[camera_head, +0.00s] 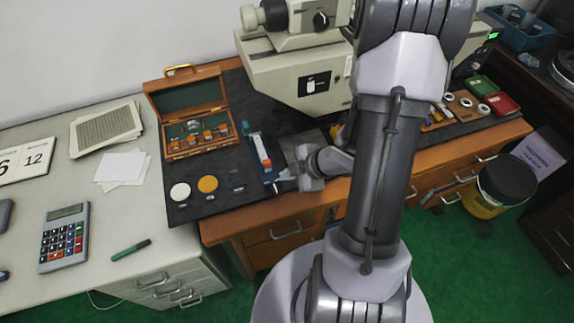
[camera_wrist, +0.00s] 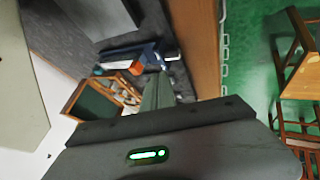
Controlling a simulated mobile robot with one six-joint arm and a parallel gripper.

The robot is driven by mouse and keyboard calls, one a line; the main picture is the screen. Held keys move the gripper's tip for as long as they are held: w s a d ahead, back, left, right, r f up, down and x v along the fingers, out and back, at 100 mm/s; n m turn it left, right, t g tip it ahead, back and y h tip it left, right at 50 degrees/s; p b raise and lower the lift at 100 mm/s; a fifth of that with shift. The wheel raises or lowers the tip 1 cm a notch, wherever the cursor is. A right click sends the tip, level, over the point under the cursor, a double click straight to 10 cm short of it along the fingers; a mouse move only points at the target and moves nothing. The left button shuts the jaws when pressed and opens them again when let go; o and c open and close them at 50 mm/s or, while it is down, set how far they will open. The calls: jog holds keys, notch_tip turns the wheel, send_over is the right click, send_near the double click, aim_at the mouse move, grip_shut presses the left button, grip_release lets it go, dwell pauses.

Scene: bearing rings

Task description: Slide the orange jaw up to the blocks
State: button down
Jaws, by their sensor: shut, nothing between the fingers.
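The orange jaw (camera_head: 267,164) is a small orange piece on a narrow blue holder (camera_head: 269,175) on the dark mat. It also shows in the wrist view (camera_wrist: 136,68), beside the blue frame (camera_wrist: 151,53). Pale blocks (camera_head: 260,148) lie along the holder behind the jaw; any gap between them is too small to tell. My gripper (camera_head: 281,180) is shut and empty, low at the near right end of the holder, close to the orange jaw. In the wrist view its fingers (camera_wrist: 158,92) point toward the holder. Whether they touch it I cannot tell.
An open wooden case (camera_head: 190,115) with small pieces stands left of the holder. A large pale instrument (camera_head: 290,75) stands behind. The mat between the discs and case is clear.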

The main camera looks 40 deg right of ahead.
aim_at(268, 164)
jog(key=b+x, duration=0.2)
jog(key=x, duration=0.4)
jog(key=shift+d, duration=0.1)
jog(key=shift+w+d+r, duration=0.2)
jog(key=shift+w, duration=0.4)
jog(key=shift+w+d+r, duration=0.15)
jog(key=shift+w+d, duration=0.05)
jog(key=shift+w, duration=0.45)
jog(key=shift+w+d, duration=0.15)
jog(key=shift+w, duration=0.4)
jog(key=shift+p, duration=0.3)
jog(key=shift+w+d+r+p, duration=0.15)
jog(key=shift+w+d+p, duration=0.1)
jog(key=shift+w+p, duration=0.2)
jog(key=shift+w, duration=0.1)
jog(key=shift+a, duration=0.1)
